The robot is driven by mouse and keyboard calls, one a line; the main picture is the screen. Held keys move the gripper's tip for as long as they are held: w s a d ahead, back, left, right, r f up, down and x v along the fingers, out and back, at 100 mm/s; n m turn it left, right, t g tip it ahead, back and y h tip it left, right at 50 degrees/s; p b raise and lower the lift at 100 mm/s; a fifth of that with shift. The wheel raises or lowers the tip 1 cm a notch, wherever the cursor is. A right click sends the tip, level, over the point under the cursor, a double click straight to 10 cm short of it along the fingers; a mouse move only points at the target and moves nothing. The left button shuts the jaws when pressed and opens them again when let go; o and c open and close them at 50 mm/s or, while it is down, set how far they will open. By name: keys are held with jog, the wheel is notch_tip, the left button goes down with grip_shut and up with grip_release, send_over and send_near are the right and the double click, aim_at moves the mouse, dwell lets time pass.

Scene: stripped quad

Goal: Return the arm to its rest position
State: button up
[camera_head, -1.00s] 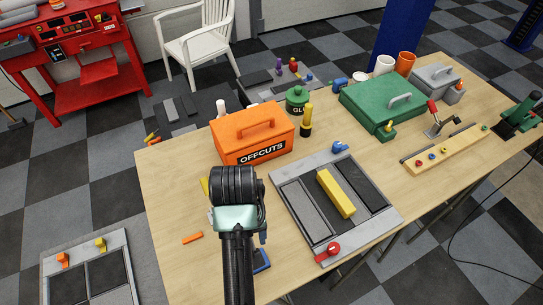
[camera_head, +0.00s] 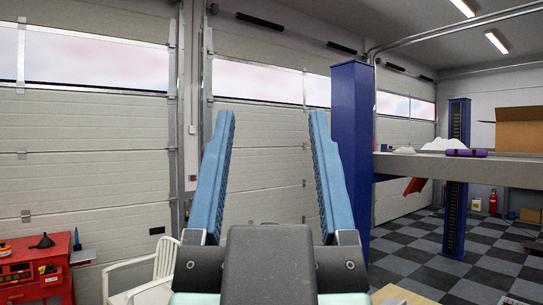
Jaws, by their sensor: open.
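My gripper (camera_head: 269,115) stands upright in the middle of the view, close to the camera. Its two blue fingers are spread wide apart, with nothing between them. The dark wrist body shows below them at the bottom edge. The rest of my arm is hidden below the picture.
A red workbench (camera_head: 36,272) stands at lower left, with a white chair (camera_head: 150,285) beside it. Blue lift posts (camera_head: 350,150) rise at right near a raised shelf (camera_head: 450,170) holding a cardboard box (camera_head: 519,129). A table corner (camera_head: 398,295) shows at the bottom.

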jog(key=shift+s+r, duration=0.2)
jog(key=shift+s, duration=0.05)
